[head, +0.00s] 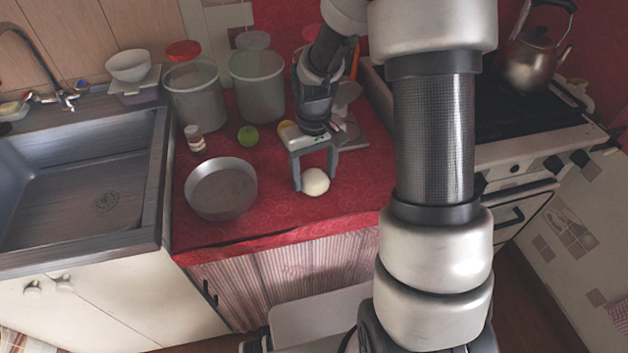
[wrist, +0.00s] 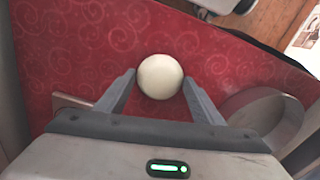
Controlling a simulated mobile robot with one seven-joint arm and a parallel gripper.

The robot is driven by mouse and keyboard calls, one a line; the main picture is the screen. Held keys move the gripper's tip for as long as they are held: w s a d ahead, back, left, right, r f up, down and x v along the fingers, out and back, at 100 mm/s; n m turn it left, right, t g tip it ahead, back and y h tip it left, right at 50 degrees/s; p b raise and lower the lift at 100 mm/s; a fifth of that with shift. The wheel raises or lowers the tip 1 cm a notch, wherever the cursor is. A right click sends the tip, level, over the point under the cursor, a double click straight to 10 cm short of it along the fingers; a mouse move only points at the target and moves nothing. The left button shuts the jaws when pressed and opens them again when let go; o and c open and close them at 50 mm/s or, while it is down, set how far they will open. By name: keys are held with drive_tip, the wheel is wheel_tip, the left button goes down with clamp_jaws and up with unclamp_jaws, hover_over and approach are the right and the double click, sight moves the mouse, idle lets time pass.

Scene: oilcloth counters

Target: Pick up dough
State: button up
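The dough is a smooth, cream-white ball (head: 315,182) on the red oilcloth counter (head: 275,215), right of the round metal pan. My gripper (head: 315,187) points down at it with its fingers spread. In the wrist view the dough (wrist: 160,76) sits between the tips of my open gripper (wrist: 159,82), one finger on each side. The fingertips look very close to the ball's sides; I cannot tell whether they touch it. The ball rests on the cloth.
A round metal pan (head: 221,190) stands left of the dough. A sink (head: 80,180) lies left, a stove (head: 520,110) right. Cloth in front of the dough is clear.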

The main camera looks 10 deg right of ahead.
drive_tip(key=c, duration=0.6)
wheel_tip(320, 180, up, 21)
drive_tip(key=s+m+p, duration=0.1)
drive_tip(key=m+p, duration=0.1)
drive_tip(key=p, duration=1.6)
drive_tip(key=n+b, duration=0.2)
drive_tip(key=b, duration=1.4)
approach(307, 177)
wheel_tip(307, 177, down, 7)
drive_tip(key=shift+r+b, duration=0.1)
drive_tip(key=shift+b, duration=1.1)
